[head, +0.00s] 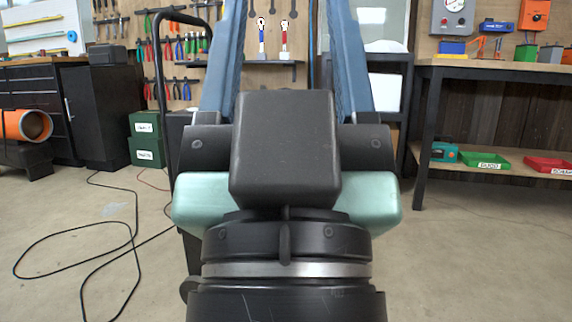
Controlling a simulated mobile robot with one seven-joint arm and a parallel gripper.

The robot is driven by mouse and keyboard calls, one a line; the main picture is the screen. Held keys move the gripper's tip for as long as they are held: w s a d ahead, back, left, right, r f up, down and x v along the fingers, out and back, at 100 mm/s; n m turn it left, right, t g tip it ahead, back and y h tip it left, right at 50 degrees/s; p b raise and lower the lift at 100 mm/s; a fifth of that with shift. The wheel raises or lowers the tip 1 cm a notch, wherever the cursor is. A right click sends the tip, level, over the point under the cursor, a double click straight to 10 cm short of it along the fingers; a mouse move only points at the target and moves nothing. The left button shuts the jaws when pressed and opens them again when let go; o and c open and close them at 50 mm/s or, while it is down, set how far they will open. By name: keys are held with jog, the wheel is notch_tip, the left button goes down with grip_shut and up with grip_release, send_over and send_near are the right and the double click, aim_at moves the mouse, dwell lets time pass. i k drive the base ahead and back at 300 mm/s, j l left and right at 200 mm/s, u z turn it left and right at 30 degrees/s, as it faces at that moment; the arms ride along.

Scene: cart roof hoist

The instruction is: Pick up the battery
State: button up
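No object that I can clearly identify as the battery shows in the head view. A small teal and dark box (444,152) sits on the lower shelf at the right; I cannot tell what it is. My gripper (285,20) fills the middle of the view, seen from behind, with a dark block on top of its mint body. Its two long blue fingers stand wide apart and point away from me. Their tips run out at the top edge. Nothing shows held between the visible parts. The dark block and wrist hide the floor behind them.
A workbench (490,67) stands at the right, with a green bin (484,161) and a red bin (549,164) on its lower shelf. A black tubular handle (158,70) rises left of my gripper. A black cable (75,222) loops over open floor. Green boxes (146,140) stand behind.

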aim_at(449, 48)
jog(key=l+u, duration=0.5)
jog(key=l, duration=0.8)
jog(key=k, duration=0.05)
